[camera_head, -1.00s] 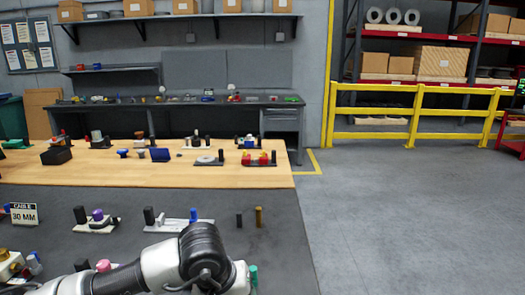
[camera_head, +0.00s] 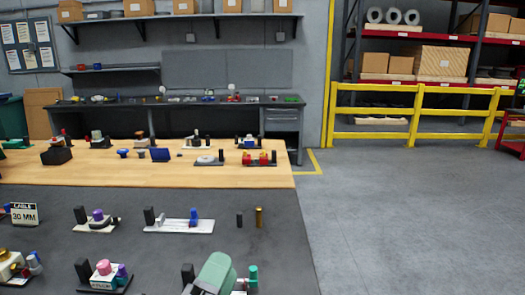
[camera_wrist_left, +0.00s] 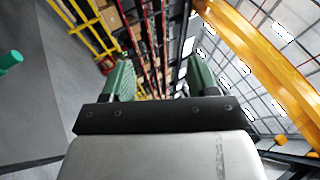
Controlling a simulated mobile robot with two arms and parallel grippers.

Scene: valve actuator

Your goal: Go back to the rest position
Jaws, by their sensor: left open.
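My left gripper (camera_head: 215,275) shows at the bottom edge of the head view as one pale green finger; the rest of it is out of frame or hidden. In the left wrist view its two green fingers (camera_wrist_left: 161,78) stand apart with nothing between them, so it is open and empty. A teal valve part (camera_head: 253,275) stands just right of the finger, with a visible gap at its top. My right gripper shows in neither view.
The dark bench (camera_head: 140,250) carries several small valve fixtures, including a white-based one with a blue part (camera_head: 194,218), and a brass pin (camera_head: 259,217). A "CABLE 30 MM" sign (camera_head: 24,214) stands left. Open floor (camera_head: 410,220) lies right; a yellow rail (camera_head: 375,137) stands beyond.

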